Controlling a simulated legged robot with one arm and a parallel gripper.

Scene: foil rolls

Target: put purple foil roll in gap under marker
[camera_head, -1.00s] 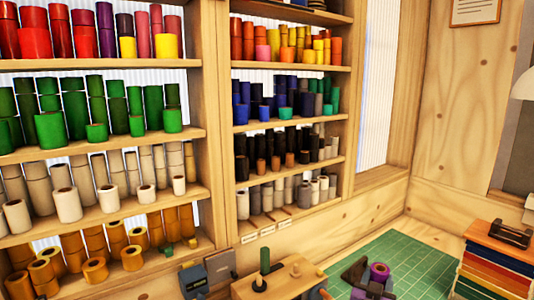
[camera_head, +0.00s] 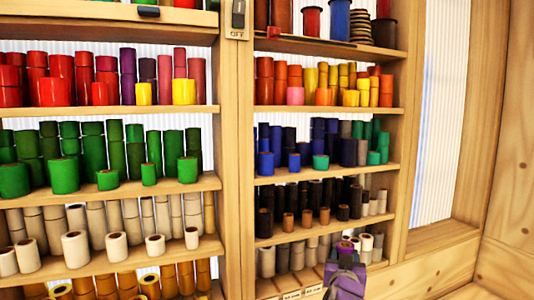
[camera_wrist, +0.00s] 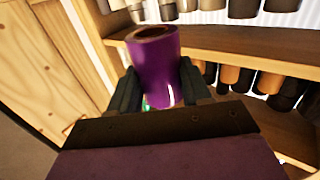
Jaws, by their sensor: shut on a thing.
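The purple foil roll (camera_wrist: 155,72) is upright between the two dark fingers of my gripper (camera_wrist: 158,92) in the wrist view, with its open brown core on top. In the head view my gripper (camera_head: 345,262) and the roll (camera_head: 345,246) are low, in front of the right shelf's bottom row. A small black piece (camera_head: 148,11) sits on the left shelf's upper edge, above purple and dark rolls. A small red piece (camera_head: 273,32) sits on the right shelf's upper edge. I cannot tell which is the marker, and no gap under either is clear.
The left shelf (camera_head: 110,110) holds red, green, cream and orange rolls. The right shelf (camera_head: 330,109) holds orange, yellow, blue, black and grey rolls. A wooden post (camera_head: 236,150) divides them. A wooden wall (camera_head: 510,150) stands at the right. Space before the shelves looks free.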

